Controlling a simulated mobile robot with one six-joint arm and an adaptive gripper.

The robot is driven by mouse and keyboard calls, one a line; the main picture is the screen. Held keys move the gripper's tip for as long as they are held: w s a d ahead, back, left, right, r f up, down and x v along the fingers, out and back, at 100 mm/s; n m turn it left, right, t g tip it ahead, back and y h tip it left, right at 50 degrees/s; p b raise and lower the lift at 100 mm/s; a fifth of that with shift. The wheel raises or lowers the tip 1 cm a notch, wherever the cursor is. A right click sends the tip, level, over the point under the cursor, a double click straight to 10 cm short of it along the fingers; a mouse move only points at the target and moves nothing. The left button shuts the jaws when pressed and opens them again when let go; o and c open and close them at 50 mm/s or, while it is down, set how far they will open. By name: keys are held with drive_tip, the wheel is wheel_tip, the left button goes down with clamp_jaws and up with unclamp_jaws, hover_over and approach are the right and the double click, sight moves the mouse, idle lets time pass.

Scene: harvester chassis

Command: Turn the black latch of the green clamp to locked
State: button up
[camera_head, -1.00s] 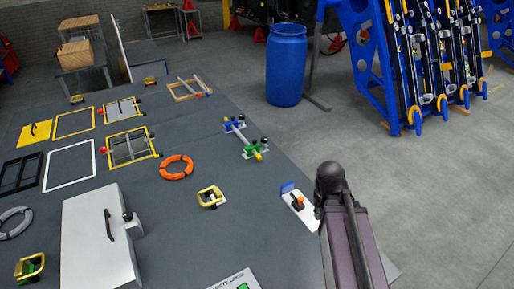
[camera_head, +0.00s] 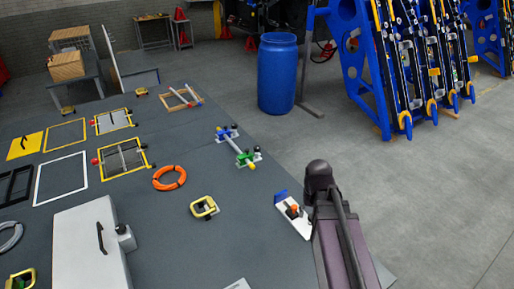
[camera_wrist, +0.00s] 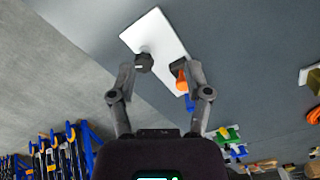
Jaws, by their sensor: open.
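The green clamp (camera_head: 245,159) sits on the dark grey table at one end of a grey bar, near the right edge of the table. A black knob-like latch (camera_head: 257,149) shows beside it; its setting is too small to tell. The green clamp also shows small at the lower right of the wrist view (camera_wrist: 226,134). My gripper (camera_wrist: 162,65) is open, with its fingers spread over a white plate (camera_wrist: 160,35) that carries an orange part (camera_wrist: 182,82). It is well apart from the clamp.
A blue clamp (camera_head: 228,132) holds the bar's far end. An orange ring (camera_head: 169,178), a yellow-framed part (camera_head: 204,207) and a white box (camera_head: 85,250) lie left on the table. A blue barrel (camera_head: 278,75) stands beyond its right edge. Open floor lies to the right.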

drive_tip(key=w+a+r+n+p, duration=0.1)
drive_tip(key=w+a+r+p, duration=0.15)
drive_tip(key=w, duration=0.85)
drive_tip(key=w+a+r+n+p, duration=0.1)
drive_tip(key=w+a, duration=0.3)
drive_tip(key=w, duration=0.7)
wheel_tip(320, 180, up, 3)
drive_tip(key=n+p, duration=0.1)
drive_tip(key=p, duration=0.2)
hover_over(257, 147)
drive_tip(key=shift+f+b, duration=0.15)
drive_tip(key=shift+b, duration=0.15)
wheel_tip(257, 147, down, 14)
drive_tip(key=b, duration=1.3)
drive_tip(key=shift+s+r, duration=0.1)
drive_tip(key=shift+r, duration=0.15)
drive_tip(key=c, duration=0.9)
